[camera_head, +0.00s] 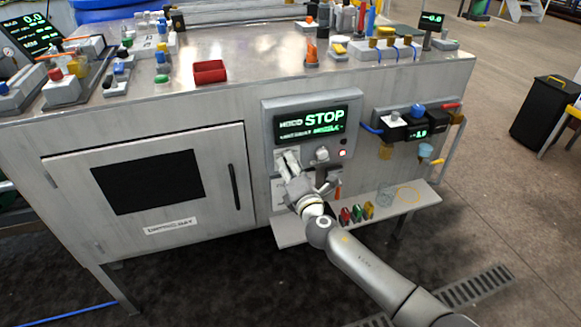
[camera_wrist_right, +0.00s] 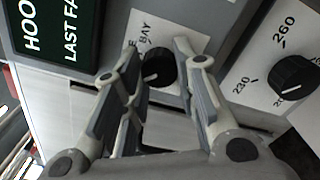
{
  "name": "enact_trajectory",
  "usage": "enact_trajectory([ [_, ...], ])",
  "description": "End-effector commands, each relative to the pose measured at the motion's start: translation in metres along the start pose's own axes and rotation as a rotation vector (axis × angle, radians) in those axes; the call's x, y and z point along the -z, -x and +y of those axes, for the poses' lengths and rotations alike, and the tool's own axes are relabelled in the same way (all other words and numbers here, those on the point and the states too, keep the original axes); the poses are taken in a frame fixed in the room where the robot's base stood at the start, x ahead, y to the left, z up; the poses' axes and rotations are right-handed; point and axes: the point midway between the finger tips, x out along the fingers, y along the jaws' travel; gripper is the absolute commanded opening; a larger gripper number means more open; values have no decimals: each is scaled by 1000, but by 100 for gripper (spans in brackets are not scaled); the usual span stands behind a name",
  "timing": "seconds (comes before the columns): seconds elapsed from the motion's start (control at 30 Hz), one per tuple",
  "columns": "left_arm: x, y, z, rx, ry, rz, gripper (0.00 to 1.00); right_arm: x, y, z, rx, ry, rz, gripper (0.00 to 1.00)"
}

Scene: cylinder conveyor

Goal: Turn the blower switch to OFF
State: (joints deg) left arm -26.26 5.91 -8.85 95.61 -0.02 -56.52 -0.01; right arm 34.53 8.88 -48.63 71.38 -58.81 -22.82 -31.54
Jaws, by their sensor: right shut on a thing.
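My right gripper (camera_head: 288,160) reaches up to the grey control panel (camera_head: 270,100) on the front of the metal cabinet. In the right wrist view my right gripper (camera_wrist_right: 158,52) has its fingers on either side of a small black knob (camera_wrist_right: 158,68) and is shut on it. The label around that knob is partly hidden; "BAY" can be read. I cannot read the knob's setting or confirm that it is the blower switch. In the head view the gripper hides this knob. My left gripper is not in view.
A second black knob (camera_wrist_right: 293,77), marked 230 and 260, sits close to the right. Above is a display (camera_head: 318,122) reading STOP, with a red light (camera_head: 342,153) below it. A shelf (camera_head: 410,197) with small coloured items juts out below. A cabinet door (camera_head: 150,185) is at left.

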Motion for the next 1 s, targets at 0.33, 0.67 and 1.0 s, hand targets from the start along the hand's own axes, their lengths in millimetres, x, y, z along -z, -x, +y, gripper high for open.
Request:
enact_trajectory([
  [0.33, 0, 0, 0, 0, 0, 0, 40, 1, 0, -1, 1, 0, 1, 49],
  [0.67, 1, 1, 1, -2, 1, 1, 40, 1, 10, -1, 1, -1, 0, 49],
  [1.0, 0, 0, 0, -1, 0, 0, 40, 1, 57, -2, 2, -1, 2, 49],
])
